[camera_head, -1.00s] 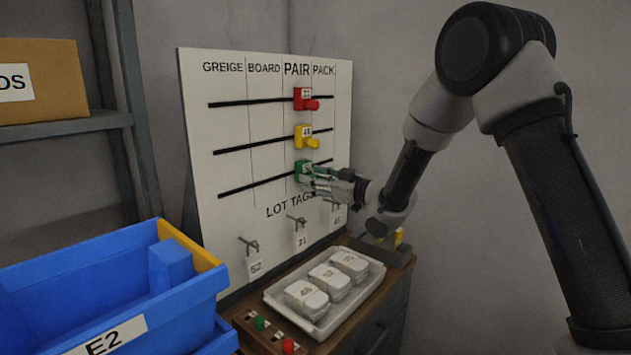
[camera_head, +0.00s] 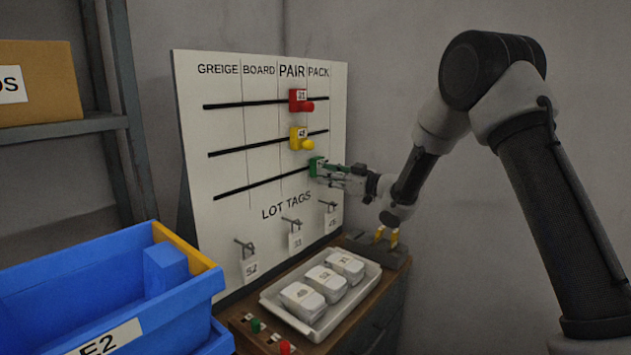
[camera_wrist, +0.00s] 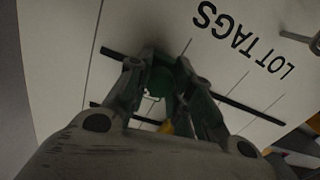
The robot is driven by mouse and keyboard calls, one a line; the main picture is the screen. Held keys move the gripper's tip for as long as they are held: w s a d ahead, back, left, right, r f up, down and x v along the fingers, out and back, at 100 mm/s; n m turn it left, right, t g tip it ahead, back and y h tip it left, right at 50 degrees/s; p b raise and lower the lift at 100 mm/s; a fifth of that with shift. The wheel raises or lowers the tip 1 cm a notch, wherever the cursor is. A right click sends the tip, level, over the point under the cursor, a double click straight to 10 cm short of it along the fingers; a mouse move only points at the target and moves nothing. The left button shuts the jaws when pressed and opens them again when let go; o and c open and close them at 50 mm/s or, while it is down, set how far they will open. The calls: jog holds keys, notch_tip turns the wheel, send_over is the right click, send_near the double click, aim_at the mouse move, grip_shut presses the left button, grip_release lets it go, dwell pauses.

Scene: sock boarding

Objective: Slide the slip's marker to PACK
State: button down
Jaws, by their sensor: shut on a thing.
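The white board (camera_head: 222,118) has columns GREIGE, BOARD, PAIR and PACK over three black rails. The green marker (camera_head: 313,165) is on the lowest rail, under the PACK heading (camera_head: 319,71). My gripper (camera_head: 323,170) is shut on the green marker. In the wrist view, green shows in shadow between my fingers (camera_wrist: 165,85); the fingers partly hide the marker. The red marker (camera_head: 298,100) on the top rail and the yellow marker (camera_head: 298,138) on the middle rail are both in the PAIR column.
Lot tags (camera_head: 250,268) hang on pegs below the rails. A white tray (camera_head: 318,336) with labelled packs sits on the wooden cabinet under the board. A blue bin (camera_head: 75,290) is at lower left. A shelf with a cardboard box (camera_head: 45,75) stands at far left.

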jog(key=shift+w+d+r, duration=0.1)
jog(key=shift+w+d, duration=0.95)
jog(key=shift+w, duration=0.25)
jog(key=c, duration=1.2)
grip_release()
jog(key=shift+w, duration=0.1)
jog(key=shift+d, duration=0.1)
jog(key=v, duration=1.2)
